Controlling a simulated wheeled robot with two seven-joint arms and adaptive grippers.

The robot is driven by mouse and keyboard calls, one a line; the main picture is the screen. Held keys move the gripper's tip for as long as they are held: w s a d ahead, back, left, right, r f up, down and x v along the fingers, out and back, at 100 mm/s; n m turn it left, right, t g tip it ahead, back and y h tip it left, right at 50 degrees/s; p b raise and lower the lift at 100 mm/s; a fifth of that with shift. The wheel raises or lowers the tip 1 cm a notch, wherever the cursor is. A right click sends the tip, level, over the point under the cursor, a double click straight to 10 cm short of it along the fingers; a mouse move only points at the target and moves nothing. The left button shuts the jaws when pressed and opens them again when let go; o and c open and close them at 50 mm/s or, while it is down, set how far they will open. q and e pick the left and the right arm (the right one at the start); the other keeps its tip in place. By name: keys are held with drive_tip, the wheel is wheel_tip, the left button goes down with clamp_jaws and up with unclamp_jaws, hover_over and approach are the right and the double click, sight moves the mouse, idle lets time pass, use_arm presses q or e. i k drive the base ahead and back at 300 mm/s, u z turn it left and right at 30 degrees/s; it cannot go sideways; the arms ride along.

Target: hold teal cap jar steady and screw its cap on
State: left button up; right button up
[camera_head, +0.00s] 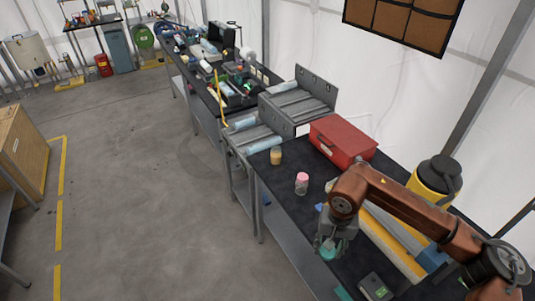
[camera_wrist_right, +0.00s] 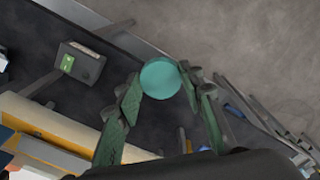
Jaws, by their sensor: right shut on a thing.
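The teal cap (camera_wrist_right: 160,78) shows as a round disc from above in the right wrist view, between the tips of my right gripper (camera_wrist_right: 158,100). In the head view my right gripper (camera_head: 328,243) points down over the dark table (camera_head: 290,215) near its front edge, shut on the teal cap jar (camera_head: 328,251). The jar's body is mostly hidden beneath the cap and fingers. I cannot tell how the cap sits on the jar. My left gripper is in neither view.
A pink-capped jar (camera_head: 302,184) and an amber jar (camera_head: 276,156) stand farther back on the table. A red toolbox (camera_head: 342,141) is behind them. The table is clear around the pink-capped jar.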

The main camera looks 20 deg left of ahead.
sight(276, 152)
drive_tip(key=u, duration=0.5)
drive_tip(key=i, duration=0.65)
drive_tip(key=u, duration=0.35)
